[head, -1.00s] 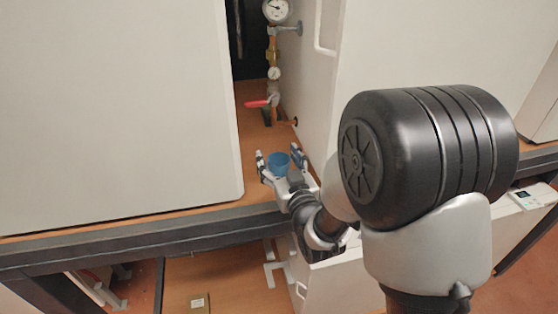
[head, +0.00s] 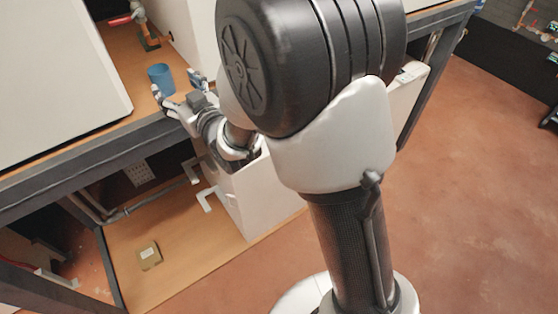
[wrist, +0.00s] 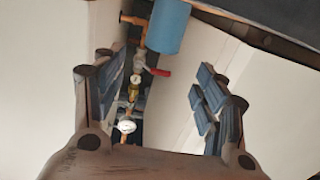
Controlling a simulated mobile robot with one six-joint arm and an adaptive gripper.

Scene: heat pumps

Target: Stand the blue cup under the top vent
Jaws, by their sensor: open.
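The blue cup (head: 160,79) stands upright on the wooden upper shelf (head: 125,50), near its front edge, in the gap between two white cabinets. My gripper (head: 180,87) is open and empty at the shelf's front edge, just in front of the cup. The cup looks clear of both fingers. In the wrist view, the cup (wrist: 168,27) is at the top, beyond the open fingers of my gripper (wrist: 160,88). I cannot make out the top vent in these frames.
White cabinets stand left (head: 60,70) and right (head: 192,30) of the gap. Pipes with a red-handled valve (head: 122,19) are behind the cup. A dark beam (head: 90,150) edges the shelf. A small box (head: 149,255) lies on the lower shelf. Open floor (head: 470,180) is at right.

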